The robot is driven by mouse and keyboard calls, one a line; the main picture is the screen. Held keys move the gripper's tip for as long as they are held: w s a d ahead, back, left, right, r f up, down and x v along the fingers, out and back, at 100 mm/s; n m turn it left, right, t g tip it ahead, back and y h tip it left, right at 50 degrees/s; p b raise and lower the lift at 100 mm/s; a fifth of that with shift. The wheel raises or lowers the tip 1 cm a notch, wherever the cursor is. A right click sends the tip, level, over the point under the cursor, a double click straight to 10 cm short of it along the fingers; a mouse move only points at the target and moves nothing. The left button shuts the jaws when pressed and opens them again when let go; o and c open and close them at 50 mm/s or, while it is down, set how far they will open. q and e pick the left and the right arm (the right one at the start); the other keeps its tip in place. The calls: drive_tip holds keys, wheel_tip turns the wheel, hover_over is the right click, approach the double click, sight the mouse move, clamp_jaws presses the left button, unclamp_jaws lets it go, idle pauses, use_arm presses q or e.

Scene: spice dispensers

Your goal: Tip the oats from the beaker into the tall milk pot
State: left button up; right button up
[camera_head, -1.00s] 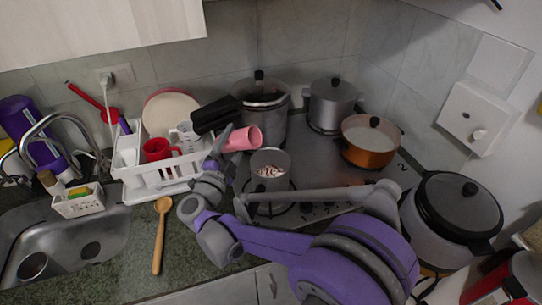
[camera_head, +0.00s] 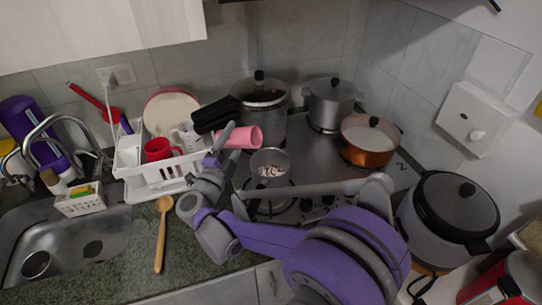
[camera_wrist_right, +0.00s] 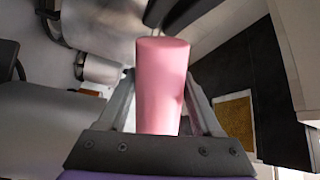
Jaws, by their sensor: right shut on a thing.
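The pink beaker (camera_head: 246,138) is held on its side, its mouth to the right, above the left rim of the tall grey pot (camera_head: 270,182). The pot stands upright at the front of the stove, with pale pieces and white visible inside. My right gripper (camera_head: 229,138) is shut on the beaker. In the right wrist view the beaker (camera_wrist_right: 161,85) sits between the two grey fingers of the gripper (camera_wrist_right: 160,100). Any oats inside the beaker are hidden. My left gripper is not in view.
A pressure cooker (camera_head: 260,95) stands behind the beaker, with a long black handle shape (camera_head: 217,115) nearby. A copper pot (camera_head: 370,148) and a lidded pot (camera_head: 331,101) stand right. A white dish rack (camera_head: 155,178) is left; a wooden spoon (camera_head: 160,240) lies on the counter.

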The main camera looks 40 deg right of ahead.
drive_tip(key=shift+w+r, duration=0.1)
drive_tip(key=shift+w, duration=0.2)
drive_tip(key=shift+s+d+r+m, duration=0.1)
drive_tip(key=shift+s+r+m, duration=0.05)
drive_tip(key=shift+s+m, duration=0.35)
drive_tip(key=shift+w+d+r, duration=0.1)
drive_tip(key=shift+w, duration=0.05)
drive_tip(key=shift+s+d+r+m+p, duration=0.1)
drive_tip(key=shift+s+r+m+p, duration=0.1)
drive_tip(key=shift+s+m+p, duration=0.25)
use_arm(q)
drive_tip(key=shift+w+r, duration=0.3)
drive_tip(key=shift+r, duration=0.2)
use_arm(e)
drive_tip(key=shift+g, duration=0.3)
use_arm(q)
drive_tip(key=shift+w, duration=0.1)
use_arm(e)
drive_tip(key=shift+w+d+m, duration=0.1)
drive_tip(key=shift+m, duration=0.15)
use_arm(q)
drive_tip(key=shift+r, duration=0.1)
use_arm(e)
drive_tip(key=shift+r, duration=0.1)
